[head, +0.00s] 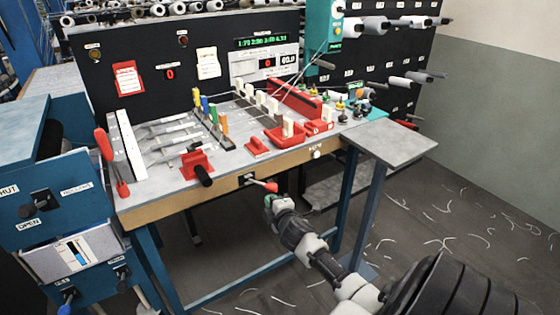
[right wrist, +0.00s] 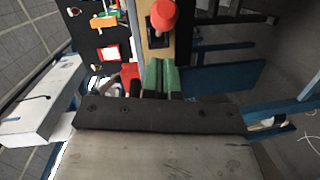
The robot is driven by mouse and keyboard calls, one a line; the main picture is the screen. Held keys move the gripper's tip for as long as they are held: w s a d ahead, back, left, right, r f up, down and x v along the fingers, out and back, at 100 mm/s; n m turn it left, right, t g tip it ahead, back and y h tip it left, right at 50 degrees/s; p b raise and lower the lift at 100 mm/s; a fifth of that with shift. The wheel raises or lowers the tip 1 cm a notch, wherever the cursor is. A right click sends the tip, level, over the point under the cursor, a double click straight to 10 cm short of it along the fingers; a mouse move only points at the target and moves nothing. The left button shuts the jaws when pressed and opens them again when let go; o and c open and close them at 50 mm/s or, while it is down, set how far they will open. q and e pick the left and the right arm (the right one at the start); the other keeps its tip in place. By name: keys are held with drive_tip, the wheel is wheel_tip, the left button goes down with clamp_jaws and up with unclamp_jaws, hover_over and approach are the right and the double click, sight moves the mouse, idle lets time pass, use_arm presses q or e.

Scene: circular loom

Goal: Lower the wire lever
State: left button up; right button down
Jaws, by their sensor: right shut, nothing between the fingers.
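A small lever with a red knob (head: 271,187) sticks out from a dark plate on the table's wooden front edge, and I take it for the wire lever. Its label is too small to read. The red knob also shows in the right wrist view (right wrist: 163,15), at the top centre. My right gripper (head: 269,201) is just below the knob in the head view. In the right wrist view its green fingers (right wrist: 161,68) are together and empty, with a visible gap to the knob. My left gripper is not in view.
The grey worktable (head: 150,188) carries a black-handled red crank block (head: 193,163), red trays and a taller red-handled lever (head: 104,145) at the left. A white knob (head: 317,154) sits on the front edge. Blue control cabinets stand left. Open floor lies right.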

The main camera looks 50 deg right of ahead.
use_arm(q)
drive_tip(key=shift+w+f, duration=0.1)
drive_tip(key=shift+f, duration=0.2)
use_arm(e)
drive_tip(key=d+v, duration=0.1)
drive_tip(key=v, duration=0.8)
drive_tip(key=shift+s, duration=0.45)
